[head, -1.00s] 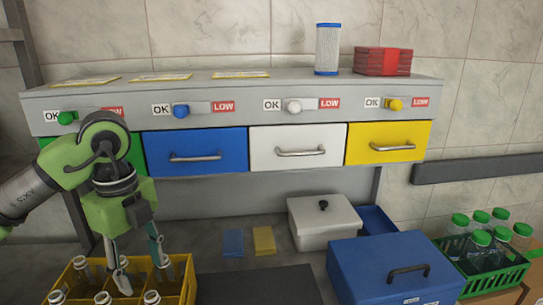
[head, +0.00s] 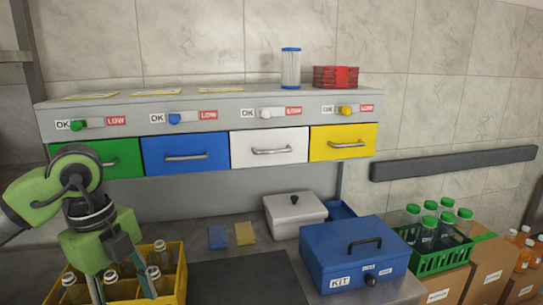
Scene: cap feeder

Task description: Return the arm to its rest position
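My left arm comes in from the left, its green and dark grey links bent downward. My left gripper (head: 121,286) points down over the yellow crate (head: 180,270) at the lower left. Its two fingers are spread apart, and I see nothing held between them. Bottles with pale caps (head: 153,272) stand in the crate around the fingers. Whether the fingers touch any bottle, I cannot tell. My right gripper is not in view.
Above stands a feeder with green, blue (head: 186,155), white (head: 268,148) and yellow (head: 343,142) drawers. A green crate (head: 447,254) holds green-capped bottles.

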